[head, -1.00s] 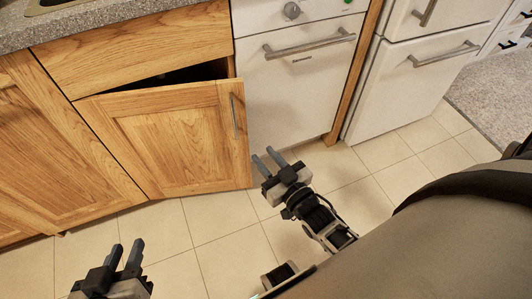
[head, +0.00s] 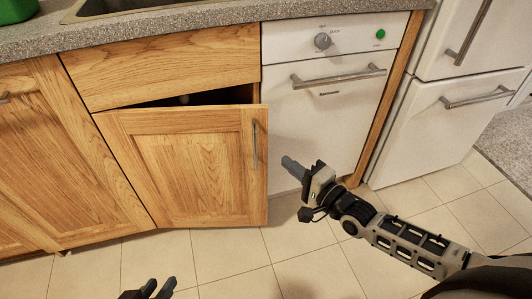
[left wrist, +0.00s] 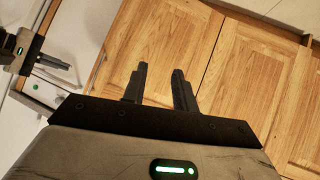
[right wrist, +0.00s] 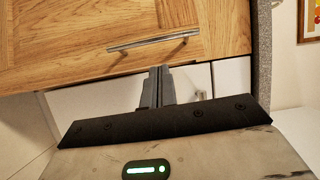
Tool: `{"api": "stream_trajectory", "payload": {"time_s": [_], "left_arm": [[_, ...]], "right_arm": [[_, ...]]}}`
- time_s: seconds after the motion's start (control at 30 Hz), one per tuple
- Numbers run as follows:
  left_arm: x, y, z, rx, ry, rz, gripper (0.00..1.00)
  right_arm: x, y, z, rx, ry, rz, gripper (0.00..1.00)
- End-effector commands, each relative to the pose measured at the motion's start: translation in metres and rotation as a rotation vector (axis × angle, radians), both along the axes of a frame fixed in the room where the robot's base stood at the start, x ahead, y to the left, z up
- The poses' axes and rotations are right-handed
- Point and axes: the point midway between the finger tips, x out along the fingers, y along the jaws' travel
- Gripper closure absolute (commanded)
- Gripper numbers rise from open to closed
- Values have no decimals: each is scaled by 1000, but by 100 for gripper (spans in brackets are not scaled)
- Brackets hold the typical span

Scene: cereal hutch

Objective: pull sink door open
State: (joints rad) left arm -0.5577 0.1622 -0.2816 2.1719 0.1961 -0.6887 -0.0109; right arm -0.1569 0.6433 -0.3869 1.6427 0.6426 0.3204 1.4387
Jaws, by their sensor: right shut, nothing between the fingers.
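The wooden sink door (head: 185,165) stands ajar in the head view, with a dark gap along its top edge. Its metal handle (head: 254,145) is upright near the door's right edge. The handle also shows in the right wrist view (right wrist: 150,43). My right gripper (head: 287,162) is shut and empty, just right of the door's free edge and apart from the handle. Its fingers are together in the right wrist view (right wrist: 158,72). My left gripper (head: 158,284) is open and empty, low in front of the door; its spread fingers show in the left wrist view (left wrist: 158,75).
A white dishwasher (head: 325,120) with a bar handle stands right of the door, close to my right gripper. A white fridge (head: 445,120) is farther right. The grey countertop (head: 200,28) overhangs the cabinets. The tiled floor (head: 220,265) in front is clear.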

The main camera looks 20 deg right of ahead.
Motion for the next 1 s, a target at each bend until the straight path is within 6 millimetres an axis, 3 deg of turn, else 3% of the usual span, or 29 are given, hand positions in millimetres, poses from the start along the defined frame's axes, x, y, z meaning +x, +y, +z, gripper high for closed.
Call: {"api": "stream_trajectory", "payload": {"time_s": [0.17,0.6,1.0], "left_arm": [[1,-1,-2,-5,-10,-3,72],[6,-8,9,-44,-96,-1,72],[3,-7,15,-46,-118,-12,72]], "right_arm": [[15,4,0,40,14,4,100],[83,29,-1,35,13,4,100],[95,33,0,33,15,4,100]]}}
